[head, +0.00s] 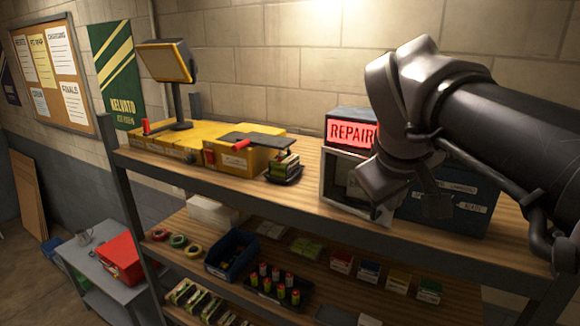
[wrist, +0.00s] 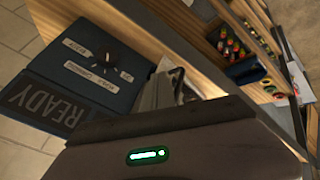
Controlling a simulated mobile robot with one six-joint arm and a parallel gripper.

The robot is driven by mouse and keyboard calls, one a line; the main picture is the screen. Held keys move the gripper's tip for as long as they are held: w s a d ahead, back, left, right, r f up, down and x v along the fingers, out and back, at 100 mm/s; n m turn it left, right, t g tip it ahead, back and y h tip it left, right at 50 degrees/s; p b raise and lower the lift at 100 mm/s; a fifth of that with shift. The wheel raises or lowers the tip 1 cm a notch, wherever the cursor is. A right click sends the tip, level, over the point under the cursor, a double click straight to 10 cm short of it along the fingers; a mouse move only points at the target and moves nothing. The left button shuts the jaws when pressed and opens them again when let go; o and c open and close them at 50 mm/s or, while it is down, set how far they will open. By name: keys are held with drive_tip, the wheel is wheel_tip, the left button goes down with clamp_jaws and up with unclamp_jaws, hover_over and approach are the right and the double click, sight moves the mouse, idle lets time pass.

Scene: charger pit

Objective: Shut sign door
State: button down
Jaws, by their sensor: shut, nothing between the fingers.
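The sign is a dark blue box on the top shelf board. Its lit red REPAIR panel (head: 351,133) shows in the head view, partly behind my arm. A pale grey square frame (head: 328,180) stands below that panel and looks like the sign's door; my gripper covers its right side, so its angle is hard to tell. The blue front with a knob and labels (head: 465,205) is to the right. In the wrist view, the blue box (wrist: 85,30) shows a READY panel (wrist: 40,103). My gripper (head: 376,196) is shut and empty, just in front of the grey frame.
Yellow cases (head: 235,158), a tilted screen (head: 166,62) and a small battery stack (head: 284,167) stand to the left on the top board. The lower board holds a blue bin (head: 231,254), batteries and small boxes. Bare wood lies before the grey frame.

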drive_tip(key=shift+w+d, duration=0.15)
drive_tip(key=shift+w, duration=0.15)
drive_tip(key=shift+s+r, duration=0.1)
drive_tip(key=shift+s, duration=0.05)
drive_tip(key=shift+d, duration=0.1)
